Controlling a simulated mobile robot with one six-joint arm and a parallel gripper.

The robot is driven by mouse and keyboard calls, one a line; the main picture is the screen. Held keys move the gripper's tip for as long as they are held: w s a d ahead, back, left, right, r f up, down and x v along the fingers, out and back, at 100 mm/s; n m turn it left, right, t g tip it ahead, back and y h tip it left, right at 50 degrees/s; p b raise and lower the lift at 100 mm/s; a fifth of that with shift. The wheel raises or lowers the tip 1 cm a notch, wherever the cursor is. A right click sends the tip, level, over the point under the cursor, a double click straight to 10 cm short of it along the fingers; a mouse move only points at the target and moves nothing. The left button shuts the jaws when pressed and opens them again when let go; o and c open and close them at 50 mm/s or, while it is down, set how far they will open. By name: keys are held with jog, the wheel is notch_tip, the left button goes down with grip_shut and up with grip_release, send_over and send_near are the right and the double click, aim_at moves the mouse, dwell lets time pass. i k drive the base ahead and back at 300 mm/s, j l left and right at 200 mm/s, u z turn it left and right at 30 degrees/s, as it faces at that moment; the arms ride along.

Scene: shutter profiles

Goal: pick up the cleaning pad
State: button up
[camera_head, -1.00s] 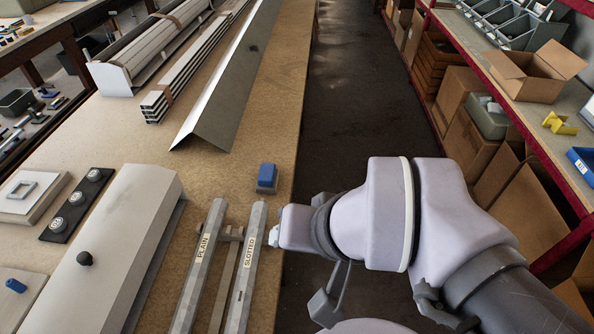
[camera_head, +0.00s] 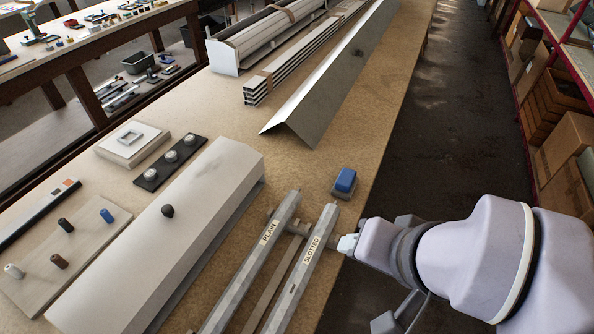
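The cleaning pad looks to be the small blue block on a grey base (camera_head: 345,182), lying on the workbench near its right edge. My gripper (camera_head: 348,244) is at the left end of my pale arm, low in the view and nearer to me than the pad. It is apart from the pad, with a gap of bare bench between them. Its fingers are too small and hidden to tell whether they are open or shut.
Two bars marked PLAIN (camera_head: 262,250) and SLOTTED (camera_head: 303,265) lie left of my gripper. A long pale cover with a black knob (camera_head: 190,225) lies further left. An angled metal profile (camera_head: 325,90) lies behind the pad. Shelves with boxes (camera_head: 565,150) stand across the aisle.

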aim_at(343, 188)
jog(key=i+l+u, duration=0.2)
jog(key=u, duration=0.2)
jog(key=i+l+u, duration=0.15)
jog(key=u, duration=0.25)
jog(key=i+l+u, duration=0.1)
jog(key=l+u, duration=1.1)
jog(key=i+j, duration=0.05)
jog(key=j, duration=0.05)
